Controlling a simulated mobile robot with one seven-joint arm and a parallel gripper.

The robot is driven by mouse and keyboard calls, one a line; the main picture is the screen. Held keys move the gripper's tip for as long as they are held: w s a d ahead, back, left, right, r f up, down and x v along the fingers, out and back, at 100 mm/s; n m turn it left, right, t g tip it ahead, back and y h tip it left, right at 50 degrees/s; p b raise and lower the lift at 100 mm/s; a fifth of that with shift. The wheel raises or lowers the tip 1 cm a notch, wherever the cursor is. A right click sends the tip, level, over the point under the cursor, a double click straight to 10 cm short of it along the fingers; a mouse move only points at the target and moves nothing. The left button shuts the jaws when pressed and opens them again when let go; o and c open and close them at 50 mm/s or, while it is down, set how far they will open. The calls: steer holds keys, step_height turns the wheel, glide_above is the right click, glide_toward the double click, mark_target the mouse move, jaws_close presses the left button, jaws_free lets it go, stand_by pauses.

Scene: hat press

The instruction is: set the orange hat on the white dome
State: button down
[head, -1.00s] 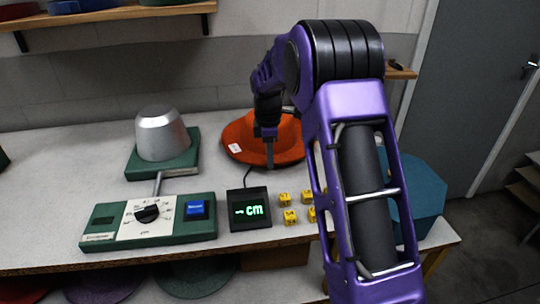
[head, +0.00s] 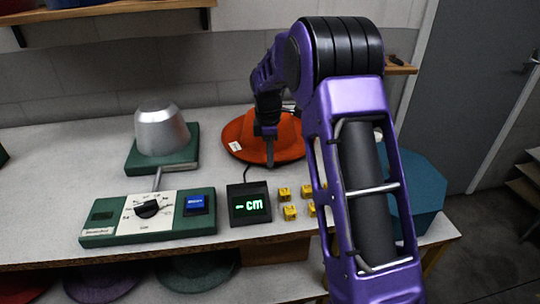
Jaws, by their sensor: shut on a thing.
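The orange hat (head: 286,138) sits on the table at the back, right of the middle, with a small white tag on the left of its brim. My gripper (head: 270,162) points down at the hat's front brim and is shut on it. My arm hides part of the hat's crown and right side. The dome (head: 162,130) looks silver-white and stands bare on a green base plate (head: 187,166) at the left, apart from the hat.
A green control box (head: 150,217) with a dial and blue button lies in front of the dome. A small display (head: 248,205) and several yellow cubes (head: 290,212) are on the table (head: 60,180). A teal box (head: 418,195) stands at the right. A shelf (head: 105,12) hangs above.

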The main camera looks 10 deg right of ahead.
steer(key=shift+f, duration=0.25)
steer(key=c, duration=0.9)
jaws_free()
steer(key=shift+o, duration=0.2)
